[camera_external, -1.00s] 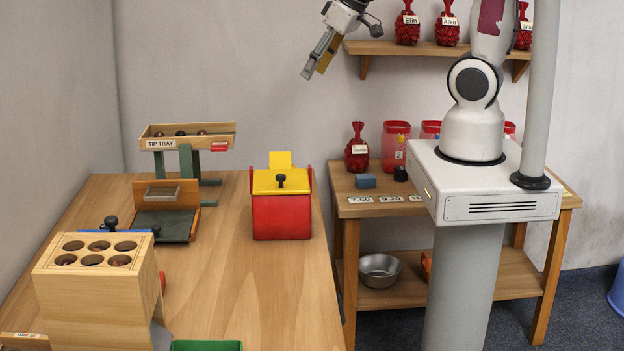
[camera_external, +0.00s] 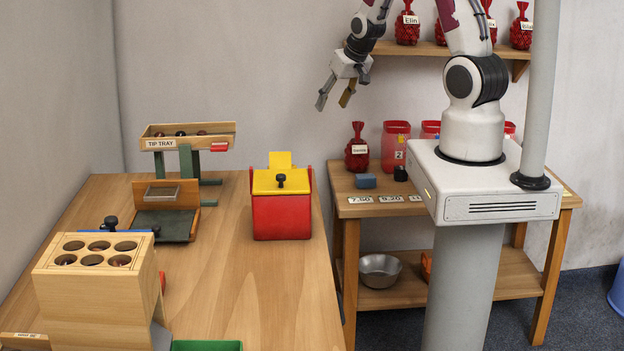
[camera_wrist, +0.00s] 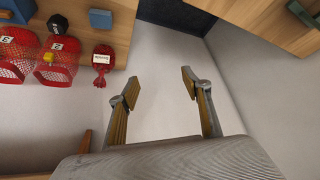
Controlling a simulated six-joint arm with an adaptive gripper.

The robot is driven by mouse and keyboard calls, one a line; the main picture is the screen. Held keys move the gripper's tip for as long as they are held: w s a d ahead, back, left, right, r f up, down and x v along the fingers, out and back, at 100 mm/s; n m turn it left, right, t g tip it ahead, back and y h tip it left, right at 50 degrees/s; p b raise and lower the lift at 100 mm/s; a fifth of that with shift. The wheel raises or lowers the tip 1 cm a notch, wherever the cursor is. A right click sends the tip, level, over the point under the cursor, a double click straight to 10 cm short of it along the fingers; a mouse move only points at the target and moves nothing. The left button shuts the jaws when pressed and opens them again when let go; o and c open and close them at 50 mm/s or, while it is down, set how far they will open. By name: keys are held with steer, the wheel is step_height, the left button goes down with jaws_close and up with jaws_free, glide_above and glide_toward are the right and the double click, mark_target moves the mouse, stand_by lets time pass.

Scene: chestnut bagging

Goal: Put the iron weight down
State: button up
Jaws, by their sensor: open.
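A small black object with a knob (camera_external: 400,173), which looks like the iron weight, stands on the side table (camera_external: 352,211) beside a blue block (camera_external: 365,181). It also shows at the upper left of the wrist view (camera_wrist: 57,24). My gripper (camera_external: 335,99) is open and empty in the air, above and left of that table and apart from the black object. In the wrist view its two fingers (camera_wrist: 152,92) stand spread with only wall and floor beyond them.
A red tied bag (camera_external: 357,150) and red net containers (camera_external: 396,143) stand at the table's back. Price cards (camera_external: 360,200) line its front. A shelf (camera_external: 430,50) with bags is above. The bench has a red box with yellow lid (camera_external: 282,213).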

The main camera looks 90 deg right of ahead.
steer(key=s+d+f+m+g+h, duration=0.1)
steer(key=s+d+f+m+g, duration=0.15)
steer(key=s+d+f, duration=0.7)
steer(key=m, duration=0.4)
glide_above(401, 174)
steer(key=s+a, duration=0.1)
steer(key=a, duration=0.1)
step_height(401, 174, down, 10)
steer(key=shift+s+g, duration=0.15)
steer(key=shift+g, duration=0.3)
steer(key=shift+d+f, duration=0.1)
steer(key=shift+f, duration=0.05)
steer(key=shift+x, duration=1)
steer(key=shift+f, duration=0.2)
